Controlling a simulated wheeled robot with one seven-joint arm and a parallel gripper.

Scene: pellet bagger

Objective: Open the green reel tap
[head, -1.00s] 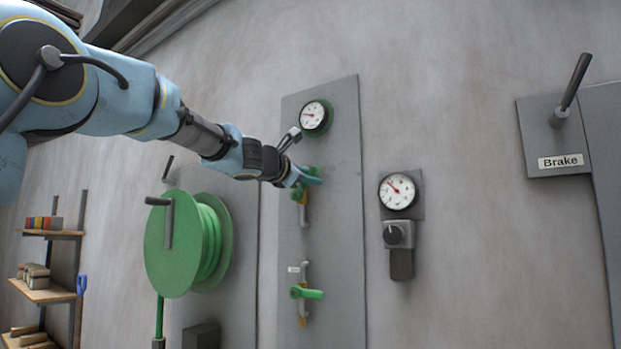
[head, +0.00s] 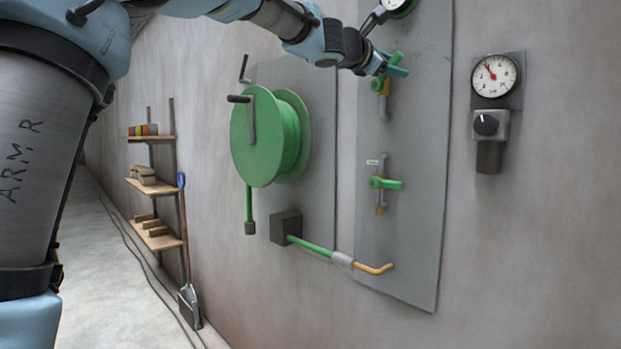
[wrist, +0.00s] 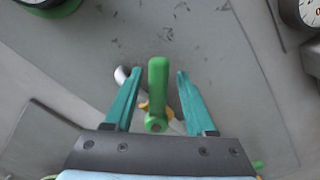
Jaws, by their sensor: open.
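Two green-handled taps are mounted on a tall grey panel (head: 410,230). In the wrist view the upper tap's green handle (wrist: 158,90) stands between my two teal fingers (wrist: 158,74), with a visible gap on each side. My gripper is open. The lower tap (head: 388,184) has its green lever lying sideways, and a small white label is above it. I cannot read the label. In the head view my gripper partly hides the upper tap.
A green hose reel (head: 262,137) with a crank is on the wall left of the panel. A green hose (head: 312,246) runs from a dark box to a brass pipe low on the panel. A gauge (head: 494,75) with a knob is at right. Shelves (head: 150,185) and a shovel stand at left.

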